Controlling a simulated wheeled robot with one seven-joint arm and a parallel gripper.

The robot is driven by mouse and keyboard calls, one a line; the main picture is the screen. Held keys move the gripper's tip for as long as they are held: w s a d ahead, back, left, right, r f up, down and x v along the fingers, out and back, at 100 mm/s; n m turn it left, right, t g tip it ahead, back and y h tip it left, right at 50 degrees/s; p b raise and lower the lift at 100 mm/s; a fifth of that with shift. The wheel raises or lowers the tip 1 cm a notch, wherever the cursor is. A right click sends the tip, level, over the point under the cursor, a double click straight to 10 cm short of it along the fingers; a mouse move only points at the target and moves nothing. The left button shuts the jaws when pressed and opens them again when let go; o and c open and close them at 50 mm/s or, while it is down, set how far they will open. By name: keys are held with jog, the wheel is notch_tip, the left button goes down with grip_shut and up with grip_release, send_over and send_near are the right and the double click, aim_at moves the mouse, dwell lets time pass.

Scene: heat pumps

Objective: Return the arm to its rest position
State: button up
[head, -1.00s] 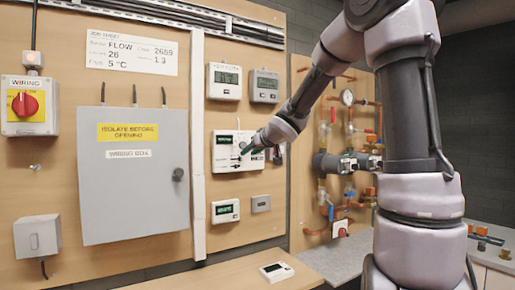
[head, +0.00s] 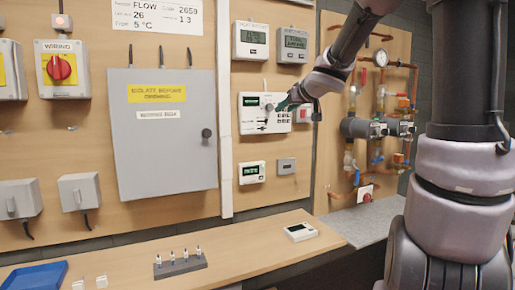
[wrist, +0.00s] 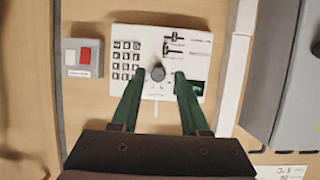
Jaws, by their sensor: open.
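My arm reaches from the right of the head view toward the wall board. My gripper (head: 283,105) is at the right side of a white control panel (head: 253,121) with a small display, a knob and buttons. In the wrist view the two green fingers of my gripper (wrist: 158,77) are apart and nothing is held. The panel (wrist: 150,92) is straight ahead there, and its dark round knob (wrist: 157,73) shows between the fingertips. I cannot tell how far the fingertips are from the panel face.
A grey wiring box (head: 165,145) is left of the panel, and a small switch box (wrist: 83,57) is beside it. Pipework with a gauge (head: 379,57) is at the right. The bench (head: 235,255) below holds a pin rack (head: 181,265), a handheld unit (head: 301,232) and a blue tray (head: 35,276).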

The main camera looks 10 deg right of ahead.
jog(key=s+d+m+g+h, duration=0.1)
jog(key=s+d+m+h, duration=0.5)
jog(key=s+d, duration=0.5)
jog(key=s+a+f+g+y, duration=0.2)
jog(key=s+a+f, duration=0.1)
jog(key=s, duration=0.6)
jog(key=s+a+f+m+g+y, duration=0.1)
jog(key=s+a+f+g+y, duration=0.1)
jog(key=s, duration=0.8)
jog(key=shift+a+f+m+g, duration=0.3)
jog(key=shift+a+f+g, duration=0.1)
jog(key=shift+a, duration=0.2)
